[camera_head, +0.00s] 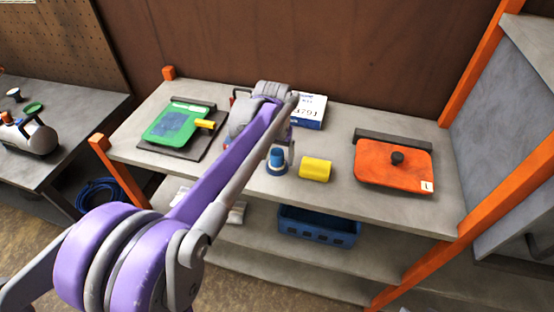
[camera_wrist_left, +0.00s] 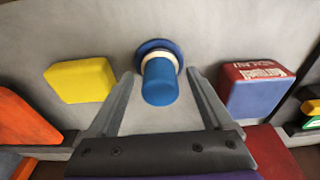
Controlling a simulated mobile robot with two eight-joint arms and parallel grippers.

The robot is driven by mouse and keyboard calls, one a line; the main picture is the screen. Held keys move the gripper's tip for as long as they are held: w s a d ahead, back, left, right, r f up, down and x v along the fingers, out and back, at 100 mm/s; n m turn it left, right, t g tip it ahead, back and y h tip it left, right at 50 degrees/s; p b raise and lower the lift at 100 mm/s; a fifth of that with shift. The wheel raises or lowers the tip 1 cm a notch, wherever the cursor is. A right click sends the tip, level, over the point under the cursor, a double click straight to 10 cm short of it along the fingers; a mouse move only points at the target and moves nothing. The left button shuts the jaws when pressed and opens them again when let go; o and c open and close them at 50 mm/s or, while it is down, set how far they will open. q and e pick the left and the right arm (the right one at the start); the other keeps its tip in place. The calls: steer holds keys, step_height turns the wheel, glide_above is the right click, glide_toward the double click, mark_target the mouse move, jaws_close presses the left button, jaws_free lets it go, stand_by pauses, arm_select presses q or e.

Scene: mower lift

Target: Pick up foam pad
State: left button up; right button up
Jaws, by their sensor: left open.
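A yellow block (camera_head: 315,168), the likeliest foam pad, lies on the grey bench near its front edge; it also shows at the left in the left wrist view (camera_wrist_left: 80,81). My left gripper (camera_wrist_left: 160,76) is open and empty, its fingers on either side of a blue cylinder (camera_wrist_left: 160,84) with a pale collar and wider blue base. I cannot tell whether they touch it. In the head view the cylinder (camera_head: 276,162) stands just left of the yellow block, and my arm partly hides the gripper. My right gripper is not in view.
A red-and-blue box (camera_wrist_left: 257,88) lies on the cylinder's other side. An orange plate with a black knob (camera_head: 393,162) is at the right, a green item (camera_head: 171,123) at the left. A white-and-blue box (camera_head: 309,110) stands behind. A blue crate (camera_head: 318,228) sits below.

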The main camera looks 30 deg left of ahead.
mark_target(277, 152)
arm_select(q)
jaws_close()
stand_by(0.3)
steer(key=shift+r, duration=0.1)
step_height(277, 152, up, 10)
steer(key=shift+f+p, duration=0.1)
steer(key=shift+p, duration=0.2)
steer(key=c, duration=0.8)
jaws_free()
steer(key=c, duration=0.5)
